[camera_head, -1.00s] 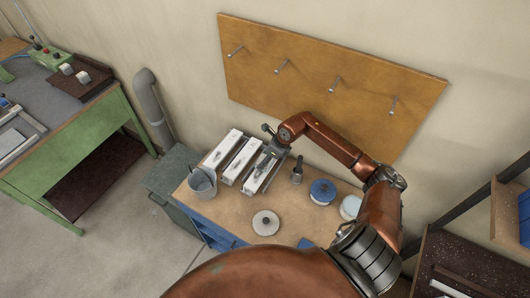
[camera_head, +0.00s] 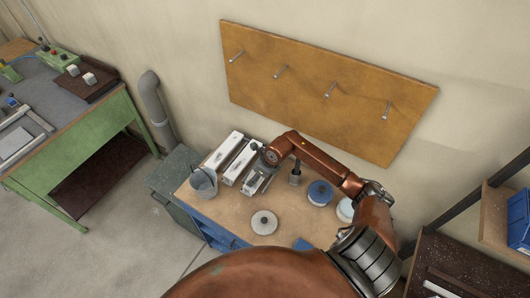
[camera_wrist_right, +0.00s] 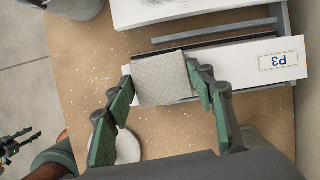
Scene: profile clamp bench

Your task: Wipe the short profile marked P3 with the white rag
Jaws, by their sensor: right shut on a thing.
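The short profile marked P3 (camera_wrist_right: 235,65) is a white bar lying on the bench, with its label showing at the right in the right wrist view; it is the rightmost of three profiles (camera_head: 253,183) in the head view. My right gripper (camera_wrist_right: 163,88) has green pads and is shut on the white rag (camera_wrist_right: 160,78), a flat folded pad. The rag covers part of P3 away from the label; whether it touches the surface I cannot tell. A small dark gripper shape, seemingly my left gripper (camera_wrist_right: 15,146), shows at the left edge, its jaws unclear.
The two other profiles (camera_head: 230,158) lie close alongside P3. A grey bucket (camera_head: 203,182) stands at the bench's left. A pale round lid (camera_head: 264,222), a dark upright tool (camera_head: 295,176) and a blue-topped tin (camera_head: 320,193) stand around. White specks dot the bench top.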

